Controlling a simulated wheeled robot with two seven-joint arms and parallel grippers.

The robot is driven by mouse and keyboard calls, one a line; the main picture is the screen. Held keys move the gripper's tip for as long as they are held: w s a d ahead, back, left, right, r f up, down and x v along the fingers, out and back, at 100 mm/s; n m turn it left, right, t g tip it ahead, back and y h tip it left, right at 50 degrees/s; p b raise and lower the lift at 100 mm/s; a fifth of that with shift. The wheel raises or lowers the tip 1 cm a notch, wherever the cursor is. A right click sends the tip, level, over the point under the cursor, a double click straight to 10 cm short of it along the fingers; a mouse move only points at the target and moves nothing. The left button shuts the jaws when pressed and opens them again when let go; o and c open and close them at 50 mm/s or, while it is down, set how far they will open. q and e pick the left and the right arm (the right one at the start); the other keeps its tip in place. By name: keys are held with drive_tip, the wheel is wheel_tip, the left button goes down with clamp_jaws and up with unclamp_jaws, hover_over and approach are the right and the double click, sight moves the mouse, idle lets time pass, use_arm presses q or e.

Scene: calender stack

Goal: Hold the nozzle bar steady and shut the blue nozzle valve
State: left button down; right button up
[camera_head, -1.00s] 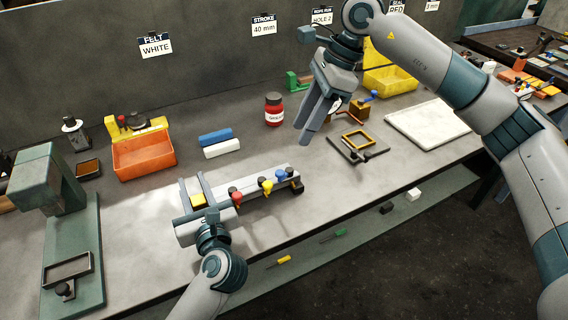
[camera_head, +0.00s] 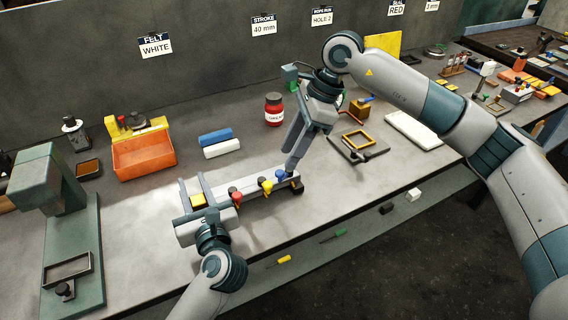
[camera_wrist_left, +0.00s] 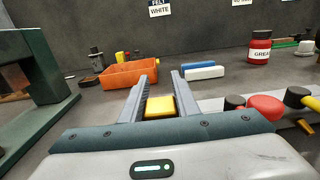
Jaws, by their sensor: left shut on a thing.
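The nozzle bar (camera_head: 250,191) lies on the bench, a pale bar with red, yellow and blue valves along it. The red valve (camera_head: 236,197) and yellow valve (camera_head: 267,186) are in clear view. The blue valve (camera_head: 280,175) is near the bar's right end. My left gripper (camera_head: 192,180) is shut on the yellow block (camera_head: 198,200) at the bar's left end; the block shows between its fingers in the left wrist view (camera_wrist_left: 160,106). My right gripper (camera_head: 290,172) points down, its tips right beside the blue valve. Its fingers overlap, so contact and opening cannot be told.
An orange bin (camera_head: 144,152), blue block (camera_head: 215,136), white block (camera_head: 222,148) and red jar (camera_head: 274,109) stand behind the bar. A yellow-framed fixture (camera_head: 358,141) and white board (camera_head: 418,129) lie to the right. The bench's front edge is close.

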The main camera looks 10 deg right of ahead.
sight(280, 171)
drive_tip(key=shift+x, duration=2.4)
drive_tip(key=shift+c, duration=0.5)
clamp_jaws()
